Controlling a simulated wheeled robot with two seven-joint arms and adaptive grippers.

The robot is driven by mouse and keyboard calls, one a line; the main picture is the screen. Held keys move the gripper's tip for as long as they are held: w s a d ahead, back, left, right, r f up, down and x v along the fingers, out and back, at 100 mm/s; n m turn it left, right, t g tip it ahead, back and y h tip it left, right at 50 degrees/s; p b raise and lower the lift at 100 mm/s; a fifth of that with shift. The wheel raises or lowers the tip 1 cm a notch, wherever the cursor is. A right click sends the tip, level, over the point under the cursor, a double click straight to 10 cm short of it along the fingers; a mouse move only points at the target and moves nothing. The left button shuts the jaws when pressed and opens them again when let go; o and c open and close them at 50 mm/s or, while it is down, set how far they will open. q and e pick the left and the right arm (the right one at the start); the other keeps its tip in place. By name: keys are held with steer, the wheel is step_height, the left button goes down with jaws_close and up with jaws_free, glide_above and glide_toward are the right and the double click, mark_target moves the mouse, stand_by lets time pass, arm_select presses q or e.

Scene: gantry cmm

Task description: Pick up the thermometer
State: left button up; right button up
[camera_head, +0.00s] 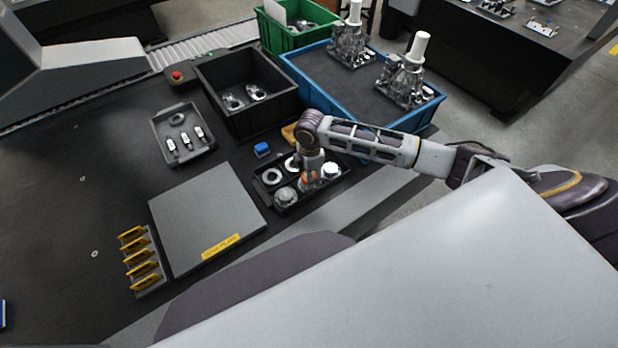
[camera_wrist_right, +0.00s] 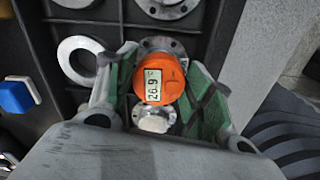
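The thermometer (camera_wrist_right: 160,82) is a round orange unit with a small display reading about 26.9, seen upright between my fingers in the right wrist view. In the head view its orange body (camera_head: 308,183) shows partly below my right gripper, at a black compartment tray (camera_head: 287,208). My right gripper (camera_wrist_right: 161,72) points down with its green-padded fingers apart, one on each side of the thermometer. The fingertips are close to its sides; contact is hard to make out. In the head view the right gripper (camera_head: 311,172) hides part of the tray. My left gripper is not in view.
Metal rings and discs sit in the tray around the thermometer, including a ring (camera_wrist_right: 80,58). A blue block (camera_head: 262,150) lies beside it. A black bin (camera_head: 247,112) and blue crate (camera_head: 330,112) stand behind.

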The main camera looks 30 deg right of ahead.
steer(key=c, duration=0.6)
steer(key=shift+o, duration=0.2)
steer(key=shift+r, duration=0.1)
step_height(320, 180, up, 10)
stand_by(0.4)
